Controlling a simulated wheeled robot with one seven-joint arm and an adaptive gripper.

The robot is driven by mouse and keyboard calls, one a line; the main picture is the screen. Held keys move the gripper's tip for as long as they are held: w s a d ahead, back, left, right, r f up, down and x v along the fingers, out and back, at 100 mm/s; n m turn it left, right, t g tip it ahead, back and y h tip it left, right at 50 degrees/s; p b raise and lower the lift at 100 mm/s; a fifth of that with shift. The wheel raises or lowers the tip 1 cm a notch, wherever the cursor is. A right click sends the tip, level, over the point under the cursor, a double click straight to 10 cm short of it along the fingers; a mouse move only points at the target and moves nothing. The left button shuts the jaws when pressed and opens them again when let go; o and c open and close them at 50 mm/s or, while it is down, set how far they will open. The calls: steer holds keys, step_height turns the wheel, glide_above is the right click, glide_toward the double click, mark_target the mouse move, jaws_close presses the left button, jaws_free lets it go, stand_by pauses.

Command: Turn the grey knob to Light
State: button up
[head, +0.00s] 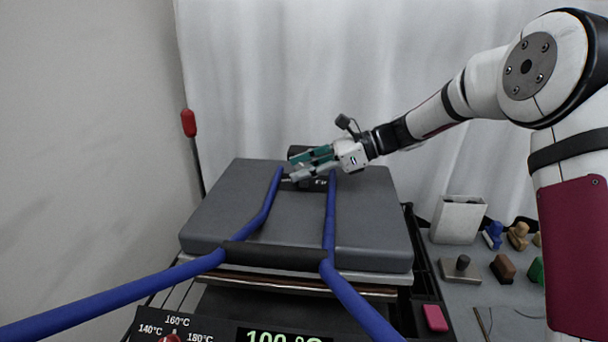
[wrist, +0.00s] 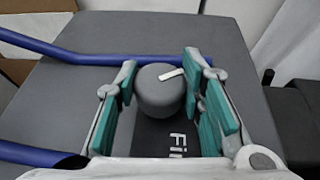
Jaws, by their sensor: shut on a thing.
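The grey knob (wrist: 158,95) stands on a dark panel on top of the grey press, between the two green-padded fingers of my gripper (wrist: 160,66). My gripper is shut on it from both sides. A white pointer mark (wrist: 170,74) on the knob's top points to the right in the wrist view. A white label starting "Fi" (wrist: 178,142) shows on the panel below the knob; the rest is hidden by my gripper. No label reading Light is visible.
The heat press (head: 225,215) has a blue tube handle (head: 265,215) with a black grip on both sides of my gripper. A temperature panel (head: 285,335) is at the front. A red-tipped lever (head: 189,123) stands left. A white box (head: 458,220) and small blocks lie right.

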steer(key=shift+f+n+g+h+b, duration=0.1)
steer(key=shift+n+g+h+b, duration=0.2)
steer(key=shift+n+g+b, duration=1.45)
steer(key=shift+g, duration=0.35)
steer(key=o, duration=1.2)
steer(key=shift+c, duration=0.2)
steer(key=v, duration=1.2)
steer(key=shift+r, duration=0.2)
steer(key=shift+a, duration=0.1)
